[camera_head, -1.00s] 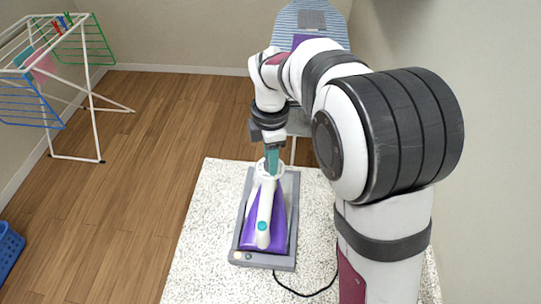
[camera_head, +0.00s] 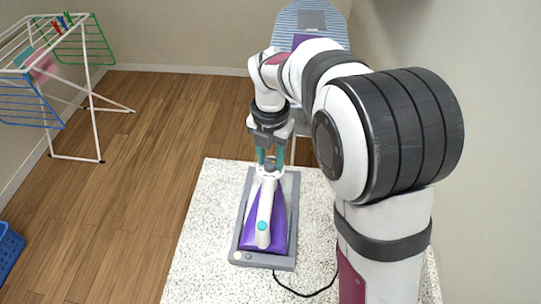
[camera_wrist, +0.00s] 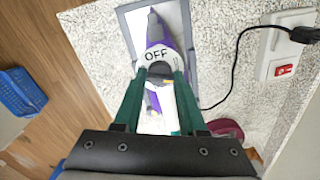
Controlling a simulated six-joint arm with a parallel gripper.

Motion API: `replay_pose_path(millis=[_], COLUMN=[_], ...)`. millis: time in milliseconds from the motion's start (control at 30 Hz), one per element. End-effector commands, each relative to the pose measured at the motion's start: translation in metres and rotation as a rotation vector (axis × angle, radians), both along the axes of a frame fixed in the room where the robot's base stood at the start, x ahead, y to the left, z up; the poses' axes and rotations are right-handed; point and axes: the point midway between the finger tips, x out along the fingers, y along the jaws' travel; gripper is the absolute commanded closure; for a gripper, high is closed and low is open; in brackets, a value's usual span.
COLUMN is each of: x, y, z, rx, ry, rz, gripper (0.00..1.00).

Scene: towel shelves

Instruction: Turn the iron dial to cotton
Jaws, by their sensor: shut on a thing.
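The purple and white iron (camera_head: 264,222) lies on a grey rest (camera_head: 265,262) on the speckled worktop. Its dial (camera_head: 270,169) is at the far end, a grey knob with a white ring. In the wrist view the ring (camera_wrist: 156,55) reads "OFF" on the side away from my gripper's base; other markings are hidden or too small to read. My gripper (camera_head: 270,160) points down at the dial, with its two green fingers on either side of the knob (camera_wrist: 160,70), shut on it. The fingers hide part of the ring and handle in the wrist view.
A blue basket (camera_head: 10,246) and a drying rack (camera_head: 88,85) stand at left. A striped ironing board (camera_head: 312,18) is behind. The worktop left of the iron is clear.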

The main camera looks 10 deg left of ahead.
Motion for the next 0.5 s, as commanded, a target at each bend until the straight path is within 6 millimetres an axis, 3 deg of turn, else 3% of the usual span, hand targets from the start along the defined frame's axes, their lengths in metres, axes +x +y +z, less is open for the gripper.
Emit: replay_pose_path(millis=[500], x=[0.0002], y=[0.0], z=[0.0004], rx=[0.001], ry=[-0.001], rz=[0.177], gripper=[1.0])
